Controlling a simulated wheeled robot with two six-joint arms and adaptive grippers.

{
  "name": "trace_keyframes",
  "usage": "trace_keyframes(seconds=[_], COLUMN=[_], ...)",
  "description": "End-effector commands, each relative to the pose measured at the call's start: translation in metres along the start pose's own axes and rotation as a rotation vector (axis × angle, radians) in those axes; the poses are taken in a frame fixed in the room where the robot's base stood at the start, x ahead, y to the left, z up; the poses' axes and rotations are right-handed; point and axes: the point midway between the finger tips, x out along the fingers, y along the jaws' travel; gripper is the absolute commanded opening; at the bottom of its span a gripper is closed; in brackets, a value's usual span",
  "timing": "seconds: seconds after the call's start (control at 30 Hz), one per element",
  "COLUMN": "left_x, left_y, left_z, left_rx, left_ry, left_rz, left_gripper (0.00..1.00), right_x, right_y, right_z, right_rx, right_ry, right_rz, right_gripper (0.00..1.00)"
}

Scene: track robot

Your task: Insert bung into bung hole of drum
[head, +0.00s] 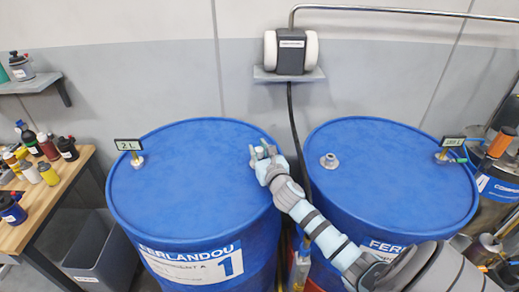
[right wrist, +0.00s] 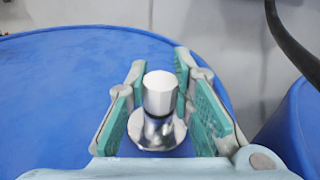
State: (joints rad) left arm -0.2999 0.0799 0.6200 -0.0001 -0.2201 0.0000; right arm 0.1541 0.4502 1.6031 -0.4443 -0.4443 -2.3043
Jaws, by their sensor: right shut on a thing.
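My right gripper (head: 260,153) is over the right part of the left blue drum's lid (head: 185,185). In the right wrist view, the teal-padded fingers of that gripper (right wrist: 160,100) are shut on the silver bung (right wrist: 160,93), which has a round knob and a wider shiny base. The gripper hides most of the bung in the head view. I cannot tell whether the base sits in a bung hole or above the lid; the hole is hidden. My left gripper is not in view.
A second blue drum (head: 390,180) stands to the right, with a metal fitting (head: 329,160) on its lid. Small displays stand on both drums (head: 128,145) (head: 453,142). A dark hose (head: 293,115) hangs between the drums. A bottle-covered workbench (head: 40,210) and grey bin (head: 101,245) are left.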

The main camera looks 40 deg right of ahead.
Motion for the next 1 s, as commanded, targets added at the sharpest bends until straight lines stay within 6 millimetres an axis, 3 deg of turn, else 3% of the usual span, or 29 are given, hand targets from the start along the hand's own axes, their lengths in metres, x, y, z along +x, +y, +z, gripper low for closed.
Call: trace_keyframes(seconds=[0.17,0.2,0.33,0.63,0.73,1.0], left_x=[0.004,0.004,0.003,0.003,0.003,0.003], left_y=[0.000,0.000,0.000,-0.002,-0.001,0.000], left_z=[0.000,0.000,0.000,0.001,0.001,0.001], left_rx=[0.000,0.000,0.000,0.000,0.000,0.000], left_ry=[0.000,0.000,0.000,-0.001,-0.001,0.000], left_rz=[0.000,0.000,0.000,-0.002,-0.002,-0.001], left_gripper=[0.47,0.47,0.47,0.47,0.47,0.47], right_x=[0.001,0.001,0.000,0.000,-0.009,-0.080], right_y=[0.000,0.001,0.000,0.000,0.000,0.001], right_z=[-0.005,-0.006,-0.005,-0.005,-0.005,-0.006], right_rx=[0.001,0.001,0.001,0.001,0.000,-0.003], right_ry=[0.000,0.000,0.000,0.000,0.000,0.001], right_rz=[0.001,0.001,0.000,0.001,0.001,0.004], right_gripper=[0.00,0.23,0.44,0.45,0.45,0.45])
